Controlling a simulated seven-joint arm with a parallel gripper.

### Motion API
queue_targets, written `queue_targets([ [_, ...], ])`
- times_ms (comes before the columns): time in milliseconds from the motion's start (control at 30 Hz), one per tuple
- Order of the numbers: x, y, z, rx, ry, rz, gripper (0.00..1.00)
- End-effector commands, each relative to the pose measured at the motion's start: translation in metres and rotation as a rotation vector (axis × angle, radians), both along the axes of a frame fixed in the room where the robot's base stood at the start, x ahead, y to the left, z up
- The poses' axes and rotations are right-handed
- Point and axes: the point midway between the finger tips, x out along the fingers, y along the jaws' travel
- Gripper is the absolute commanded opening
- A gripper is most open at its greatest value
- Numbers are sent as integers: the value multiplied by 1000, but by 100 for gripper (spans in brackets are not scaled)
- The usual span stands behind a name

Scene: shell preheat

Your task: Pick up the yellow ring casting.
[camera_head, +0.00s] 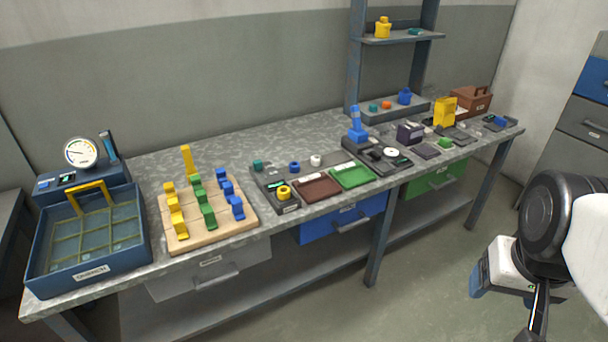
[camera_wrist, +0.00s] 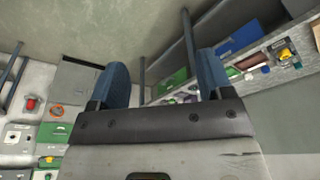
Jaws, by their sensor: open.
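The yellow ring casting (camera_head: 284,193) sits at the front of a dark tray (camera_head: 262,180) near the middle of the bench. In the wrist view, a small yellow piece (camera_wrist: 285,53) near the right edge looks like the same ring, but it is too small to be sure. My gripper (camera_wrist: 163,78) shows two blue fingers spread apart with nothing between them. In the head view it is at the lower right, in front of the bench's right part and far from the ring.
A wooden board (camera_head: 180,243) with coloured blocks and a blue bin (camera_head: 92,277) with a gauge stand left. The floor before the bench is clear.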

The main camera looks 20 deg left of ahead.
Motion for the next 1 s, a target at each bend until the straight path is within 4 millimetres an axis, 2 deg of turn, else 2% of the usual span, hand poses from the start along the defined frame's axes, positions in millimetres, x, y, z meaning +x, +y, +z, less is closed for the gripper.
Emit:
queue_targets([
  [167,14,5,4,-7,6,47,73],
  [367,49,18,13,-24,21,161,73],
  [667,118,52,22,-58,50,399,73],
  [1000,197,104,20,-94,76,671,73],
])
